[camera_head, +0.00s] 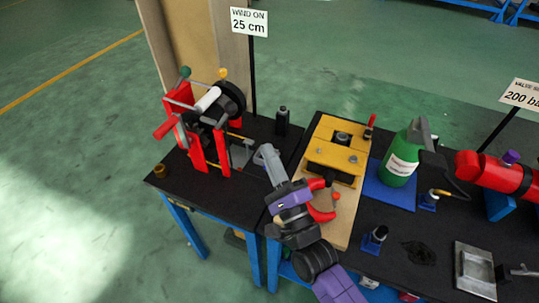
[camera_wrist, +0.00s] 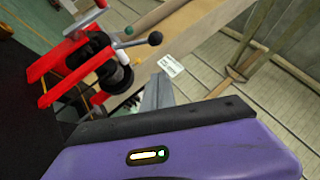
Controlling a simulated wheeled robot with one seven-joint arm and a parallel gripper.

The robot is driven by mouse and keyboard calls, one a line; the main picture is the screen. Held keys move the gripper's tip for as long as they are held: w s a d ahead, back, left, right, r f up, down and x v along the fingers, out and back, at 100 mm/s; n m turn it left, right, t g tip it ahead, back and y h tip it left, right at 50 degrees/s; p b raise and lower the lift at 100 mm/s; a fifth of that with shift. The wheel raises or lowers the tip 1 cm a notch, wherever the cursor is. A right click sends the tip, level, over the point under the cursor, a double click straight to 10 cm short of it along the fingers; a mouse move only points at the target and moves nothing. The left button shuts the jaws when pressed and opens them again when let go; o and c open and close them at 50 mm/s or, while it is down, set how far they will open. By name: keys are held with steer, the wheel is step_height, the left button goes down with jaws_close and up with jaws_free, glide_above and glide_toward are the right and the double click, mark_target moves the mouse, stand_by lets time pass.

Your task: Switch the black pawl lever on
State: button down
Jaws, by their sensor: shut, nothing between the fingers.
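The winch (camera_head: 205,115) stands on the left black table, with red side plates, a dark drum and several handles. One handle ends in a dark green knob (camera_head: 184,72), another in a yellow knob (camera_head: 223,73). In the wrist view the winch (camera_wrist: 85,65) is at upper left, and a lever with a dark ball knob (camera_wrist: 155,38) points right. I cannot tell for certain which part is the black pawl lever. My gripper (camera_head: 265,151) is shut and empty, to the right of the winch and apart from it. Its grey fingers (camera_wrist: 157,92) also show in the wrist view.
A sign reading "WIND ON 25 cm" (camera_head: 249,22) stands on a pole behind the winch. A small black cylinder (camera_head: 282,120) stands near that pole. A yellow clamp fixture (camera_head: 337,150) and a green bottle (camera_head: 402,158) are to the right. Green floor is open at left.

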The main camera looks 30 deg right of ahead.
mark_target(225, 117)
steer(key=w+a+r+p, duration=0.2)
steer(key=w+r+p, duration=0.2)
steer(key=w, duration=0.4)
steer(key=shift+w+r, duration=0.15)
steer(key=shift+r, duration=0.15)
steer(key=shift+w+r, duration=0.1)
